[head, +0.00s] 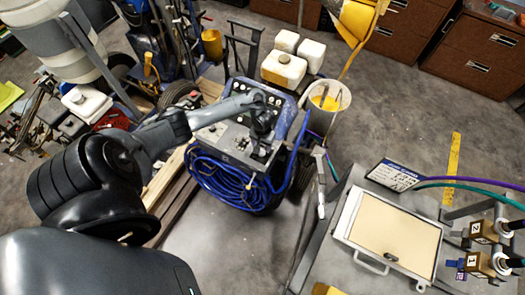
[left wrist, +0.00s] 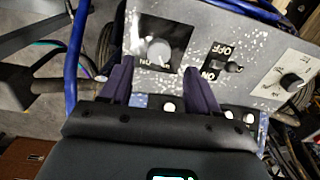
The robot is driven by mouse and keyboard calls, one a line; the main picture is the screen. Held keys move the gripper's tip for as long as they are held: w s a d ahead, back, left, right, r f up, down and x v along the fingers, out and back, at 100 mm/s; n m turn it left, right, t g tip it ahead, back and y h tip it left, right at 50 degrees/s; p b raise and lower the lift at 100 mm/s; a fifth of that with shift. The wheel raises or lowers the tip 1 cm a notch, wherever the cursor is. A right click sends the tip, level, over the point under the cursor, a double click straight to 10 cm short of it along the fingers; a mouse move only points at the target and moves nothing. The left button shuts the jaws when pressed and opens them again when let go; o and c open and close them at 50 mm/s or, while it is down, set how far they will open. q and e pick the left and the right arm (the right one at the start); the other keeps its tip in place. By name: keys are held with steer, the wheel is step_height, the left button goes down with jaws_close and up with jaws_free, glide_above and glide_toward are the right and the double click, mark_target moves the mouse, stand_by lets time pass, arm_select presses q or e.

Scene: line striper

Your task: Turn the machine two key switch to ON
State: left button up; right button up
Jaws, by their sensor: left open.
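A line striper machine (head: 235,140) with a grey control panel and coiled blue hose stands left of centre in the head view. My left gripper (head: 262,128) is over its panel. In the left wrist view the panel (left wrist: 205,25) shows upside down. A dark switch (left wrist: 232,67) sits between OFF and ON labels, just right of my right-hand finger; its exact position is unclear. My open left gripper (left wrist: 159,68) has its fingers either side of a round grey part (left wrist: 158,51) on a black plate. I cannot tell whether they touch it. My right gripper is not in view.
A black knob (left wrist: 291,81) on a white plate lies farther right on the panel. A bucket (head: 327,100) stands beside the machine. A table with a framed tan panel (head: 395,235) is at lower right. Number-tagged fittings (head: 483,232) with hoses are at far right.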

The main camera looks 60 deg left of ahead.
mark_target(262, 151)
arm_select(q)
steer(key=shift+f+b, duration=0.7)
steer(key=shift+f, duration=1.9)
steer(key=c, duration=1)
steer(key=shift+c, duration=0.2)
